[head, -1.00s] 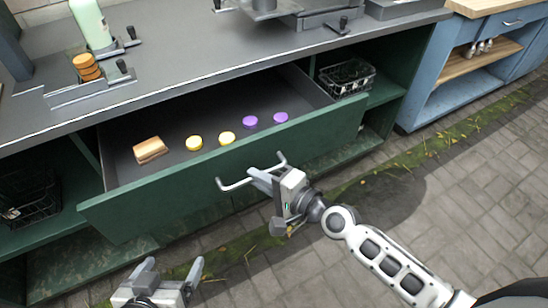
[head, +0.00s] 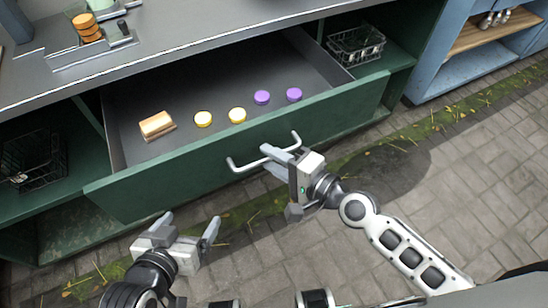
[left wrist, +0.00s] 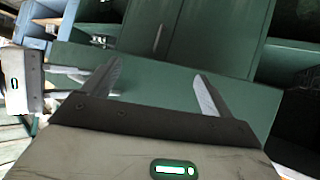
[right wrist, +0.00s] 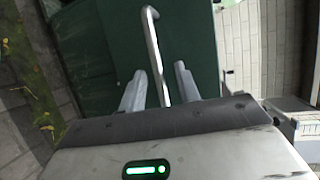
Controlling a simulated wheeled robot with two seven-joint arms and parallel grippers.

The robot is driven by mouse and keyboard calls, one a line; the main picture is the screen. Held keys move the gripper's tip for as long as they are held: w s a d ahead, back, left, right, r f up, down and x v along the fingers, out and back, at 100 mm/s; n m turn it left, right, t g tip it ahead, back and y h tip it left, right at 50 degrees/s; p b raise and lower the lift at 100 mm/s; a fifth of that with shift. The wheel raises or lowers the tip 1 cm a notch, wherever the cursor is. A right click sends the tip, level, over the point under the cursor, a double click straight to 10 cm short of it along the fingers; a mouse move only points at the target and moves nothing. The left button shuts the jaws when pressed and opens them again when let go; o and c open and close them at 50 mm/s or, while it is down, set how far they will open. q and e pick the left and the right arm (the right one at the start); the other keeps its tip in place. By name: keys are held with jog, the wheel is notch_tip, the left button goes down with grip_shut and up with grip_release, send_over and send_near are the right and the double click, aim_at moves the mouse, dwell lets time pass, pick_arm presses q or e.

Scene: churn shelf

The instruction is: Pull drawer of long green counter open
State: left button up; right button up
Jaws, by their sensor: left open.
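The green counter's drawer (head: 240,152) is pulled well out, its inside showing. Its pale bar handle (head: 234,165) is on the front panel. My right gripper (head: 268,158) is at the handle; in the right wrist view the handle bar (right wrist: 153,45) runs between its parted fingers, with narrow gaps visible on both sides. My left gripper (head: 190,222) is open and empty, in front of the drawer's left part and apart from it. In the left wrist view the green front panel (left wrist: 155,82) lies beyond its spread fingers.
Wire baskets (head: 355,44) stand on the side shelves. A blue cabinet (head: 460,75) is at right. Paved floor (head: 400,175) in front is clear.

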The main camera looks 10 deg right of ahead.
dwell(0.3)
pick_arm(q)
jog(key=shift+w+d+f+t+b, duration=0.15)
jog(key=shift+f+b, duration=0.3)
jog(key=shift+b, duration=0.8)
jog(key=shift+s+d+f+t+b, duration=0.15)
jog(key=shift+f+b, duration=0.3)
jog(key=shift+b, duration=0.75)
pick_arm(e)
jog(key=v, duration=1.6)
pick_arm(q)
jog(key=shift+a, duration=0.1)
jog(key=r+p, duration=0.1)
jog(key=p, duration=0.1)
jog(key=r+p, duration=0.1)
jog(key=p, duration=0.2)
jog(key=shift+a, duration=0.25)
pick_arm(e)
notch_tip(320, 180, down, 8)
jog(key=w+a+n+g+h, duration=0.1)
jog(key=n+h, duration=0.6)
jog(key=n, duration=0.5)
jog(key=shift+w+a, duration=0.2)
jog(key=shift+w, duration=0.15)
